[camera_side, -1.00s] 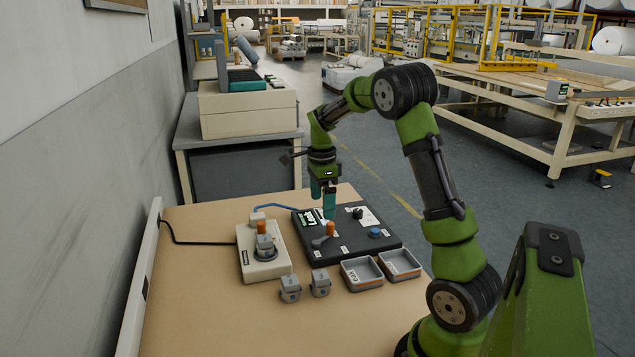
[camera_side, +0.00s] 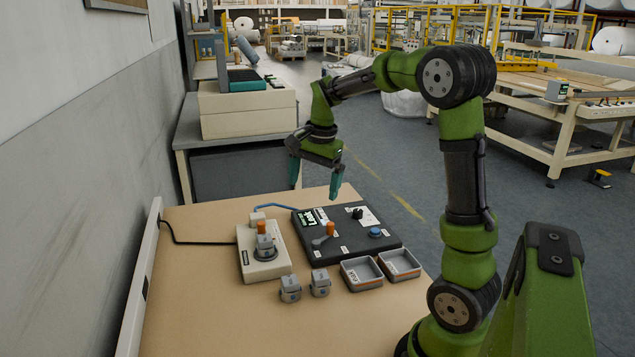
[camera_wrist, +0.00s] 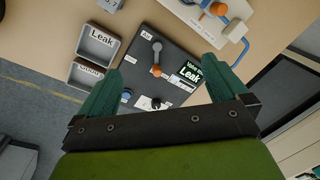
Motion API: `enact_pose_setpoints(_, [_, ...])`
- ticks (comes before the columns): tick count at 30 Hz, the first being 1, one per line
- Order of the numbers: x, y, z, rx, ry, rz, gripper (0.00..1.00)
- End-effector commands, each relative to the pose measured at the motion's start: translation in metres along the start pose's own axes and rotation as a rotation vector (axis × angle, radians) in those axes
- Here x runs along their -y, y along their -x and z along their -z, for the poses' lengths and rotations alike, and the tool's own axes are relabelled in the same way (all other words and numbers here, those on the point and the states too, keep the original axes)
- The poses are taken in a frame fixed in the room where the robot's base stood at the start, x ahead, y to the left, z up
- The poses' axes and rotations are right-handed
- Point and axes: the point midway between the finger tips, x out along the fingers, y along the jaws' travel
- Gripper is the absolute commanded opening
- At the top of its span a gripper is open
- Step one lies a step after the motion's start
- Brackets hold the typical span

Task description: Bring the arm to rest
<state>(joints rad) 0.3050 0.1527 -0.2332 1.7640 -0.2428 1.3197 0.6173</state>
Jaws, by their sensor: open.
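My gripper (camera_side: 316,190) is open and empty, raised above the black control box, with its teal fingers spread wide. In the wrist view its two fingers (camera_wrist: 155,82) stand apart with nothing between them. My green arm stands bent over the right side of the table. The black control box (camera_side: 353,246) has an orange-tipped lever, a black knob, a blue button and a small lit screen with green text. In the wrist view the screen (camera_wrist: 190,72) reads "Leak" in part.
A beige fixture (camera_side: 258,267) holds a grey part with an orange top. Two grey blocks (camera_side: 290,287) (camera_side: 320,283) stand in front. Two trays, one labelled "Leak" (camera_wrist: 96,42), lie beside the box. The table's front left (camera_side: 215,320) is clear. A wall runs along the left.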

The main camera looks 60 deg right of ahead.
Motion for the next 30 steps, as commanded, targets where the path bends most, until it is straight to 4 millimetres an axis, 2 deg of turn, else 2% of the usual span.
enact_pose_setpoints(1, [-0.005, 0.006, -0.021, 0.006, 0.117, 0.042, 1.00])
enact_pose_setpoints(5, [-0.021, 0.017, -0.075, -0.002, 0.448, 0.158, 1.00])
enact_pose_setpoints(9, [-0.050, 0.027, -0.135, -0.047, 0.795, 0.291, 1.00])
enact_pose_setpoints(12, [-0.074, 0.030, -0.169, -0.089, 0.986, 0.375, 1.00])
enact_pose_setpoints(15, [-0.094, 0.032, -0.192, -0.123, 1.102, 0.440, 1.00])
enact_pose_setpoints(20, [-0.112, 0.038, -0.211, -0.146, 1.166, 0.501, 1.00])
enact_pose_setpoints(24, [-0.113, 0.046, -0.216, -0.158, 1.181, 0.530, 1.00])
enact_pose_setpoints(30, [-0.113, 0.046, -0.216, -0.155, 1.181, 0.527, 1.00])
